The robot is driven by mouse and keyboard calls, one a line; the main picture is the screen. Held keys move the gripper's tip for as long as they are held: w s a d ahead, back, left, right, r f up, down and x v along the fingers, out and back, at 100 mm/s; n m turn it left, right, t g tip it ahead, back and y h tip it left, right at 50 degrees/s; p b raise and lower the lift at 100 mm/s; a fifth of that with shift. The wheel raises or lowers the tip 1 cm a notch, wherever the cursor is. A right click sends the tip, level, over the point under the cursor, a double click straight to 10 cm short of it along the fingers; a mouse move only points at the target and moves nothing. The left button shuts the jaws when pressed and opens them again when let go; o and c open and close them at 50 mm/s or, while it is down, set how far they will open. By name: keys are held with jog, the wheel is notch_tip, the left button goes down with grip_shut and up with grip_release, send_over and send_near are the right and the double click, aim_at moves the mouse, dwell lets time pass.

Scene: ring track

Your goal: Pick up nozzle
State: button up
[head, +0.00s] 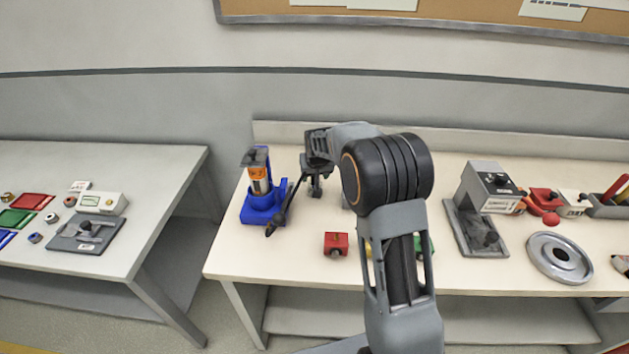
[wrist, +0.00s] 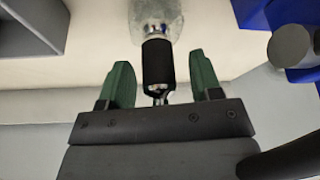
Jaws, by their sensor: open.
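A slim part with a black sleeve and shiny metal ends, which looks like the nozzle (wrist: 158,62), shows in the wrist view. It lies between the green fingertips of my gripper (wrist: 160,80), with a visible gap on both sides. A pale, rounded, glassy or metallic shape sits at its far end. In the head view my gripper (head: 316,187) is over the left part of the workbench, just right of the blue stand. Its jaws are open. I cannot make out the nozzle in the head view.
The blue stand (head: 262,208) holds an orange-banded cylinder close left of my gripper. A red block (head: 336,244) lies in front. A grey machine (head: 488,190) and a round metal disc (head: 559,257) stand right. A separate table (head: 160,185) is at left.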

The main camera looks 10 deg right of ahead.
jog(key=shift+w+f, duration=0.25)
jog(key=shift+f, duration=0.35)
jog(key=c, duration=1.1)
